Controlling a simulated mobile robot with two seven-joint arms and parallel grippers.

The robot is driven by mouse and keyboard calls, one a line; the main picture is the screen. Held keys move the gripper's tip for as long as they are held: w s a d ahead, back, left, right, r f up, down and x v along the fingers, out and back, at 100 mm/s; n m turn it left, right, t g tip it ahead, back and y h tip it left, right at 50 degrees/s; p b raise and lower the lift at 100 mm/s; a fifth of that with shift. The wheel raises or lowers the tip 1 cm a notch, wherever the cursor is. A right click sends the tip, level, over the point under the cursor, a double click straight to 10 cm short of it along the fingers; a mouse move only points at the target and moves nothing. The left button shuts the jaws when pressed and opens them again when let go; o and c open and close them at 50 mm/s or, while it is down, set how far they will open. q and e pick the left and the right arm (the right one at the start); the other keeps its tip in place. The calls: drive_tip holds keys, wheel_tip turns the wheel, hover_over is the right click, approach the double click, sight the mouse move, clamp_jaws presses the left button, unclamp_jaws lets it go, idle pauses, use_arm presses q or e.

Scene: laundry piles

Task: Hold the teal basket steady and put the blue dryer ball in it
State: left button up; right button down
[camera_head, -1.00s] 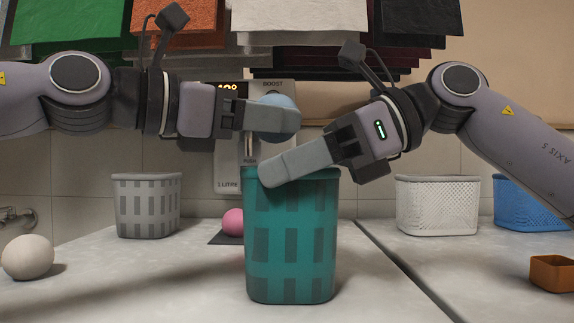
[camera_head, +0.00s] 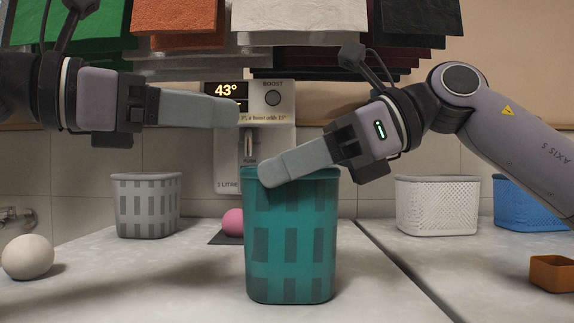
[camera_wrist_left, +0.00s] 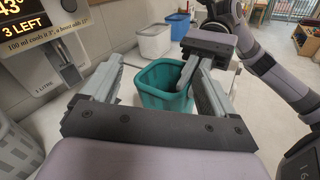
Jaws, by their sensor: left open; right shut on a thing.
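The teal basket (camera_head: 290,250) stands upright on the counter in the middle of the head view. It also shows in the left wrist view (camera_wrist_left: 160,98), between my left fingers. My right gripper (camera_head: 268,176) is shut on the basket's rim. My left gripper (camera_head: 232,112) is open and empty, above and left of the basket. The blue dryer ball is not visible in either current view; most of the basket's inside is hidden.
A grey basket (camera_head: 147,205) and white ball (camera_head: 28,257) are left, a pink ball (camera_head: 233,222) behind. A white basket (camera_head: 437,205), blue basket (camera_head: 528,204) and orange box (camera_head: 552,273) are right. A dispenser (camera_head: 255,150) is on the wall; folded cloths (camera_head: 300,20) are above.

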use_arm(q)
drive_tip(key=shift+v, duration=1.95)
use_arm(e)
drive_tip(key=c, duration=1.1)
unclamp_jaws()
drive_tip(key=v, duration=1.2)
use_arm(q)
drive_tip(key=shift+s, duration=0.1)
use_arm(e)
drive_tip(key=shift+s, duration=0.1)
